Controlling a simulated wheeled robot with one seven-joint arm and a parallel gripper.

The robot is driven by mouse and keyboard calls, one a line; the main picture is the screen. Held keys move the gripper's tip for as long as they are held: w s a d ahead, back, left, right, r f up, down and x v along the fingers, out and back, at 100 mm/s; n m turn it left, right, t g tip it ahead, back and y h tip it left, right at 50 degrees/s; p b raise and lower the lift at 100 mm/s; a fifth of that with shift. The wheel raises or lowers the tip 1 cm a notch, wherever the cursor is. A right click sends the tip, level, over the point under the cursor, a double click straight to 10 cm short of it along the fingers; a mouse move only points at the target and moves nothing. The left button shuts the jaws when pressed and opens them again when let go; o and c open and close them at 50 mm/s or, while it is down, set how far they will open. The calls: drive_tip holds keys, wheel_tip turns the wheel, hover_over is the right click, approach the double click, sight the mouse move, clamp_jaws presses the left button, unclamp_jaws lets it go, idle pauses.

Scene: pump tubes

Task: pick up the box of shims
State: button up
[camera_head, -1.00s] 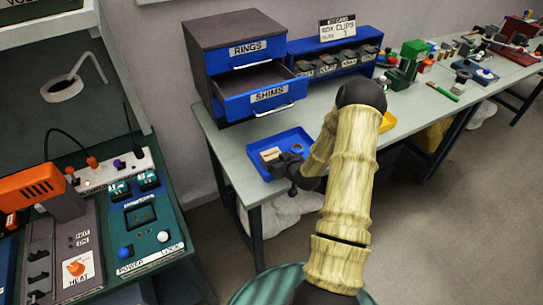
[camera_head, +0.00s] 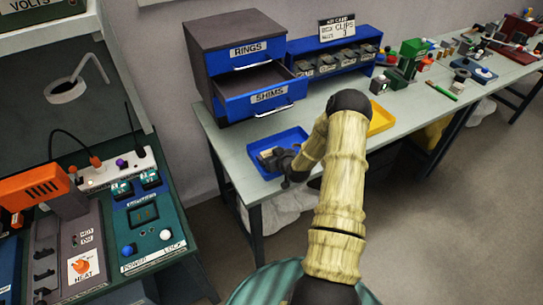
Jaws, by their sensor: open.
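The blue drawer labelled SHIMS (camera_head: 272,96) is pulled open, and its dark inside shows no clear box. A blue tray (camera_head: 291,136) lies on the bench below it. A small pale item (camera_head: 265,154) sits in the tray, partly hidden by my gripper; I cannot tell whether it is the box of shims. My gripper (camera_head: 273,157) is open and low over the tray's front left part, beside the pale item. The fingertips are small and dark, and I cannot tell whether they touch it.
The grey drawer cabinet (camera_head: 228,32) has a shut RINGS drawer (camera_head: 250,52) above. A blue clips rack (camera_head: 350,45) and a yellow tray (camera_head: 380,118) stand to the right. Small tools and parts fill the bench's far right. A control panel (camera_head: 145,217) is at left.

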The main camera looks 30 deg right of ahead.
sight(271, 153)
drive_tip(key=shift+c, duration=0.2)
drive_tip(key=c, duration=0.7)
drive_tip(key=shift+r, duration=0.1)
drive_tip(key=shift+c, duration=0.2)
wheel_tip(271, 153, up, 10)
drive_tip(key=shift+f+b, duration=0.1)
drive_tip(key=shift+b, duration=1.1)
